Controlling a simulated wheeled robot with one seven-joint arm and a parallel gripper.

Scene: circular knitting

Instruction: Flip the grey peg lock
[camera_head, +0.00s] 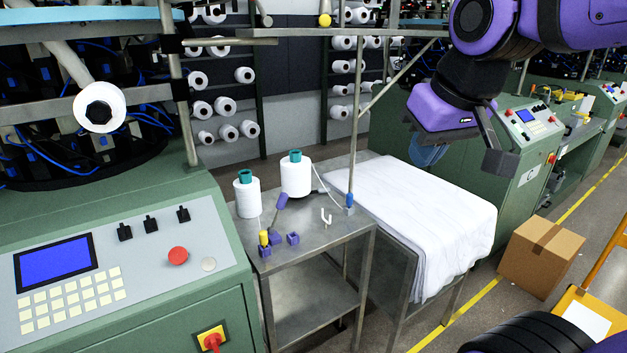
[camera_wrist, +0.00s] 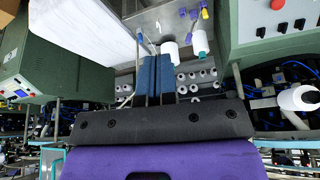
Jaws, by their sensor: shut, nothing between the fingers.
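On the small metal table, a short slanted rod with a purple top (camera_head: 281,202) leans up from the tabletop. A yellow peg (camera_head: 264,238) stands in a purple block beside a second small purple block (camera_head: 292,238). I cannot tell for certain which piece is the grey peg lock. The pegs also show small at the top of the wrist view (camera_wrist: 204,12). My gripper (camera_head: 428,157) hangs high to the right, over the white cloth and well away from the pegs. Its blue fingers (camera_wrist: 157,56) are together and empty.
Two white yarn cones (camera_head: 296,180) stand behind the pegs, with a white hook (camera_head: 326,217) to their right. A thin upright pole rises at the table's back right. A green machine with a control panel (camera_head: 62,265) borders the left. A cardboard box (camera_head: 540,257) sits on the floor.

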